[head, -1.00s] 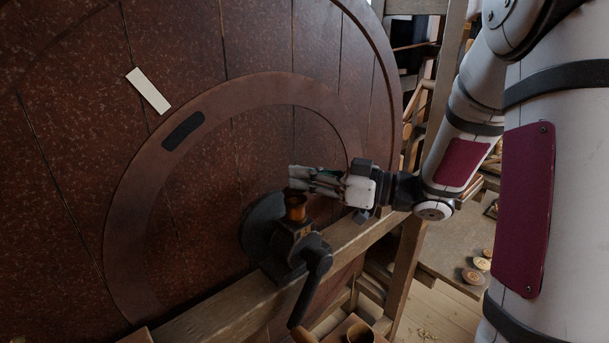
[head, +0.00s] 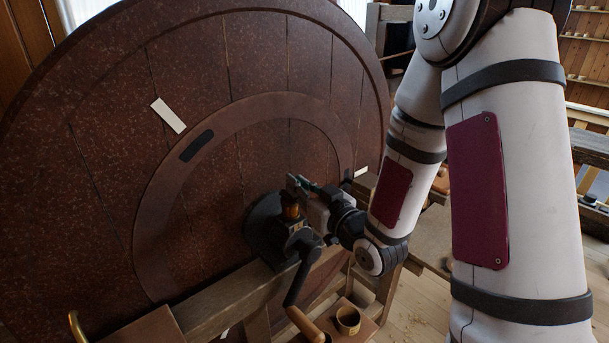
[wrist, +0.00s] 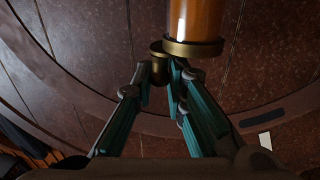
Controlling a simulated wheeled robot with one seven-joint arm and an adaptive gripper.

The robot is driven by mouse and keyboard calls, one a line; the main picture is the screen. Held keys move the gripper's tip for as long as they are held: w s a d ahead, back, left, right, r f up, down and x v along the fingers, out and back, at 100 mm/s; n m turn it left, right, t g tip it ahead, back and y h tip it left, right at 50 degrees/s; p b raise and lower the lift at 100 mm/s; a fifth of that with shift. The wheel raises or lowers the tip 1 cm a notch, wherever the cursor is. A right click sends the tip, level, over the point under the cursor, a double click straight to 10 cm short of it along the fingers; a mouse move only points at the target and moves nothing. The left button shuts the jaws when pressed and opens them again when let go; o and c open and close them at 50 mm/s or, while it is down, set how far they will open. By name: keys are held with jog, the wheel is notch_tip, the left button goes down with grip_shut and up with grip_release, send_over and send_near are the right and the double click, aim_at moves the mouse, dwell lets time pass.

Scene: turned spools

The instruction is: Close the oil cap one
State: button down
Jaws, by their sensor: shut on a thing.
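The amber oil cup (head: 290,208) stands upright on the dark bearing block at the wheel's hub. In the wrist view, which looks upside down, the amber cup (wrist: 195,20) shows with a brass rim at its mouth. A small brass cap (wrist: 159,64) sits beside that rim, between my fingertips. My gripper (head: 302,186) is at the cup's top, coming from the right, and it is shut on the brass cap. It also shows in the wrist view (wrist: 160,75). The fingers partly hide the cap, and I cannot tell how far it is from covering the mouth.
The large reddish-brown wheel (head: 205,75) stands close behind the cup. A black crank lever (head: 299,277) hangs below the block, near the wooden beam (head: 225,297). A wooden cup (head: 348,321) stands low in front. Open floor lies at right.

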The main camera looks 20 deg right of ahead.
jog(key=m+h, duration=0.1)
jog(key=h, duration=0.1)
jog(key=a+m+h+p, duration=0.1)
jog(key=h, duration=0.1)
jog(key=s+m+h+p, duration=0.1)
jog(key=m+h, duration=0.1)
jog(key=shift+s+a+t, duration=0.1)
jog(key=shift+a+t, duration=0.05)
jog(key=shift+t, duration=0.15)
jog(key=shift+s+a+r+m+g+h+p, duration=0.1)
jog(key=shift+m+g+h+p, duration=0.2)
jog(key=shift+m+h, duration=0.5)
jog(key=shift+s+a+f+m+g+h+p, duration=0.15)
jog(key=shift+m+h+p, duration=0.25)
jog(key=shift+h, duration=0.75)
jog(key=shift+w+a+r+m+g+h+p, duration=0.15)
jog(key=shift+m+g+h+p, duration=0.1)
jog(key=shift+m+h, duration=0.55)
jog(key=shift+s+h, duration=0.1)
jog(key=shift+h, duration=0.15)
jog(key=c, duration=1.6)
grip_release()
jog(key=v, duration=0.7)
jog(key=shift+s+a, duration=0.1)
jog(key=shift+s, duration=0.15)
